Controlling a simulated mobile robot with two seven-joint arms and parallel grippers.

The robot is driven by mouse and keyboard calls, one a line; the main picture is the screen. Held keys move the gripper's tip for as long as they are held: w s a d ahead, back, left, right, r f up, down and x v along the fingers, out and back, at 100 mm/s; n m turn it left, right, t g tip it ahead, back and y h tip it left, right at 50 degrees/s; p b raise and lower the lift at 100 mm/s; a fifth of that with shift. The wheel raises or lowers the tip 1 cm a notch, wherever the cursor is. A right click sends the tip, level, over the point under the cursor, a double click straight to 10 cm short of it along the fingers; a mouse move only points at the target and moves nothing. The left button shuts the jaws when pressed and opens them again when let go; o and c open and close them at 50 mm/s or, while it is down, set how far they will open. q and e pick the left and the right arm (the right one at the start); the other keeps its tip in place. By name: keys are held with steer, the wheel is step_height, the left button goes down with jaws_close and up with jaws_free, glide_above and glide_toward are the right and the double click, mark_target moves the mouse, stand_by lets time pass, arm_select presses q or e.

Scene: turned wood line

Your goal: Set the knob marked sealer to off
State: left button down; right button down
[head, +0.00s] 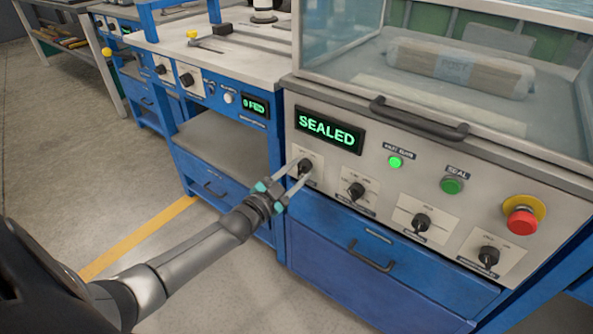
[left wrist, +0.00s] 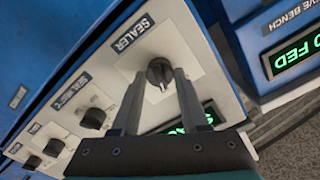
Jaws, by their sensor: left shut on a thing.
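The sealer knob (head: 305,165) is a small black knob on a pale plate, at the left end of the grey control panel. In the left wrist view the knob (left wrist: 159,70) sits beside a label reading SEALER. A light mark shows on its lower edge there; the setting words around it are too small to read. My left gripper (head: 299,170) has one finger on each side of the knob and is shut on it. The fingers hide part of the knob and its plate. The green display (head: 330,131) above it reads SEALED. My right gripper is not in view.
More black knobs (head: 356,190) sit along the panel to the right, with a green button (head: 451,185) and a red emergency button (head: 522,221). A dark handle (head: 418,118) sticks out above the panel. A drawer (head: 400,268) lies below. A blue bench (head: 225,150) stands to the left.

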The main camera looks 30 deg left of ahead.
arm_select(q)
steer(key=n+p, duration=0.1)
steer(key=n, duration=0.3)
steer(key=shift+n, duration=0.3)
steer(key=n+p, duration=0.1)
steer(key=n, duration=0.1)
steer(key=shift+n, duration=1.6)
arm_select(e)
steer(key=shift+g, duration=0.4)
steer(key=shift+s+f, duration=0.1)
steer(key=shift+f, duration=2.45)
arm_select(q)
steer(key=shift+c, duration=2.1)
jaws_free()
